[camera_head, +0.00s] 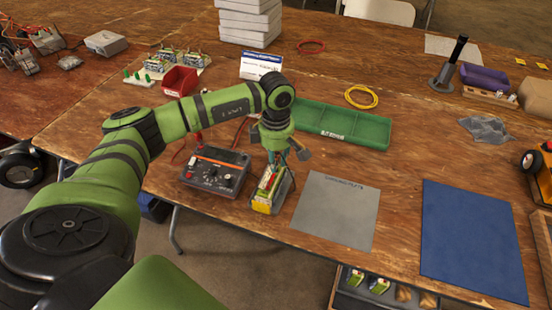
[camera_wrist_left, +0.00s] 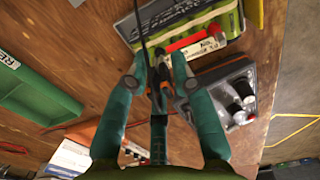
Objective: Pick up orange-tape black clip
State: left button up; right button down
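The clip is hidden by the gripper in the head view. My right gripper is not in view.
A grey charger with knobs (camera_head: 214,171) stands left of the pack. A green tray (camera_head: 343,124) lies behind, with a yellow cable ring (camera_head: 361,97) beyond it. A grey mat (camera_head: 336,211) and a blue mat (camera_head: 473,240) lie to the right, both bare.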

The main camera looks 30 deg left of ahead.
aim_at(276, 155)
pick_arm(q)
grip_shut()
jog(key=shift+r, duration=0.5)
notch_tip(276, 155, up, 3)
jog(key=shift+f+b, duration=0.2)
jog(key=shift+b, duration=0.4)
jog(key=d+r+b, duration=0.2)
jog(key=d+r, duration=0.5)
jog(key=d, duration=0.4)
jog(key=shift+s+d+r, duration=0.15)
jog(key=shift+d+r, duration=0.1)
jog(key=shift+d, duration=0.1)
